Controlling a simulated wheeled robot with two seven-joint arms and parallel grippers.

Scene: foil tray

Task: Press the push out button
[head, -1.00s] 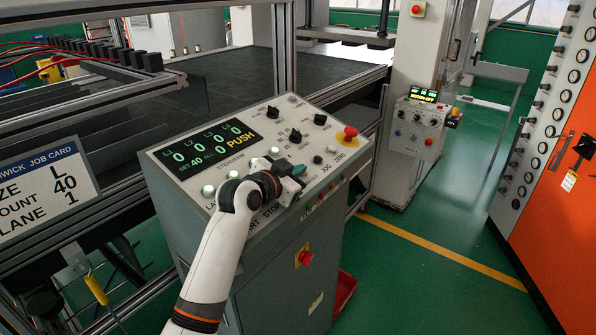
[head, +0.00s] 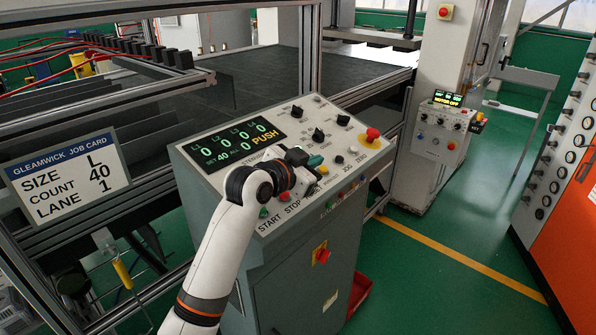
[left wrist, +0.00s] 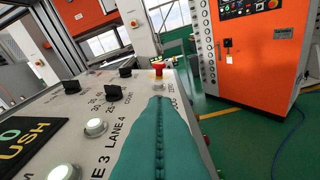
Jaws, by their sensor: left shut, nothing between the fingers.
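The grey control panel (head: 345,187) shows a row of labelled buttons along its front, with START (head: 263,212) green and STOP (head: 284,197) red. My left gripper (head: 317,162) is over the front right part of the panel, its teal fingers shut and empty. In the left wrist view the shut fingers (left wrist: 158,125) point across the panel beside the LANE 4 label. I cannot make out a push out button label; the hand hides part of the front row. The display (head: 240,142) reads zeros, SET 40, ALL 0 and PUSH. My right gripper is not in view.
Several black knobs (head: 318,134) and a red mushroom button (head: 372,134) stand up from the panel. Lit lane buttons (left wrist: 96,127) lie left of the fingers. A job card (head: 68,175) reads L, 40, lane 1. A second console (head: 445,116) stands at the right.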

